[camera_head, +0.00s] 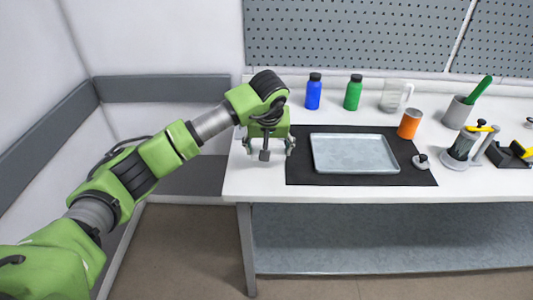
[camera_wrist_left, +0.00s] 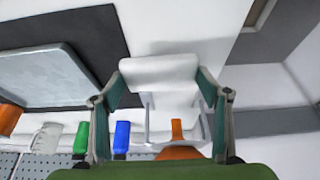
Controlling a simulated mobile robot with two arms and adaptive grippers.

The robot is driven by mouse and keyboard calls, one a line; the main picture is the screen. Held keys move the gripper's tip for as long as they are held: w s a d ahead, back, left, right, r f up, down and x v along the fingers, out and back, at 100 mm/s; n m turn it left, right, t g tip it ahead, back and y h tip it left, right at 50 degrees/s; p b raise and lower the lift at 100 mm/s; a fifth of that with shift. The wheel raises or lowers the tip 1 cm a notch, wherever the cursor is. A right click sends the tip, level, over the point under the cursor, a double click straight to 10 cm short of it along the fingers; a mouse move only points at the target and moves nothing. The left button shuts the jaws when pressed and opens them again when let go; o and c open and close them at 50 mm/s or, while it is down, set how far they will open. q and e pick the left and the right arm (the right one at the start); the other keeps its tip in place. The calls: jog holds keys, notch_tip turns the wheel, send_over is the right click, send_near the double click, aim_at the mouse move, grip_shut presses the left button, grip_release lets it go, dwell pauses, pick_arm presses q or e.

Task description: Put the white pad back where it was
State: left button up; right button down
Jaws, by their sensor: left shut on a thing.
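The white pad (camera_wrist_left: 160,69) is between the two fingers of my left gripper (camera_head: 268,152) in the left wrist view, and the gripper is shut on it. In the head view the left gripper hangs over the left end of the white table (camera_head: 264,185), just left of the black mat (camera_head: 300,178). The pad is hard to make out there against the white top. I cannot tell whether the pad touches the table. My right gripper is out of view.
A metal tray (camera_head: 355,153) lies on the mat. A blue bottle (camera_head: 313,95), a green bottle (camera_head: 353,96) and a clear jug (camera_head: 392,96) stand behind. An orange cup (camera_head: 410,124) is right of the tray. An orange item (camera_wrist_left: 178,151) shows beyond the gripper.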

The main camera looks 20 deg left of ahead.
aim_at(267, 166)
pick_arm(q)
jog(key=shift+w+a+f, duration=0.2)
jog(key=shift+w+f, duration=0.15)
jog(key=shift+f, duration=0.2)
jog(key=shift+c, duration=0.2)
jog(key=f+p, duration=0.2)
jog(key=f, duration=0.1)
jog(key=shift+w+a, duration=0.15)
jog(key=shift+a, duration=0.05)
jog(key=shift+o, duration=0.2)
jog(key=shift+f, duration=0.3)
jog(key=shift+c, duration=0.2)
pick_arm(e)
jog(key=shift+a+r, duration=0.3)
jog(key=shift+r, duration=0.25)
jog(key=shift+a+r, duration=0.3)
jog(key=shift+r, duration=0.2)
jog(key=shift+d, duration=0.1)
pick_arm(q)
jog(key=shift+f, duration=0.15)
jog(key=o, duration=1)
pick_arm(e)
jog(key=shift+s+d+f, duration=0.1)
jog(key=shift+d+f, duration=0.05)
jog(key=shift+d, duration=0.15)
